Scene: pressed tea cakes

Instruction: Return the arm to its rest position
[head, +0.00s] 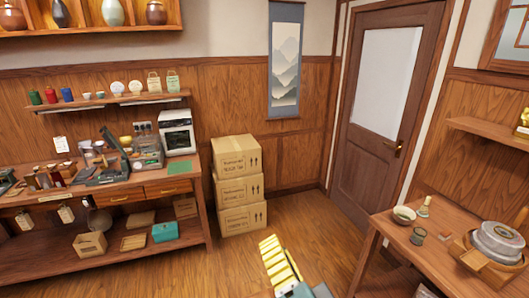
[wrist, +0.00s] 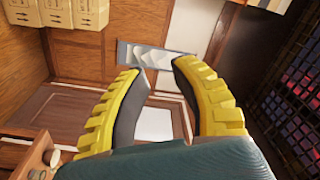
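My gripper (head: 281,265) shows at the bottom middle of the head view as a yellow ribbed finger over the wooden floor, with the rest of my arm cut off by the frame edge. In the wrist view both yellow, dark-padded fingers of my gripper (wrist: 158,71) stand apart with a clear gap. Nothing is between them. The gripper is in free air, apart from the furniture.
The workbench (head: 155,186) with tools stands at left. Stacked cardboard boxes (head: 240,188) stand beside it. The side table (head: 385,228) at right holds a bowl (head: 404,214) and a round metal device (head: 499,240). The floor (head: 300,222) between is clear; the door (head: 388,100) is closed.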

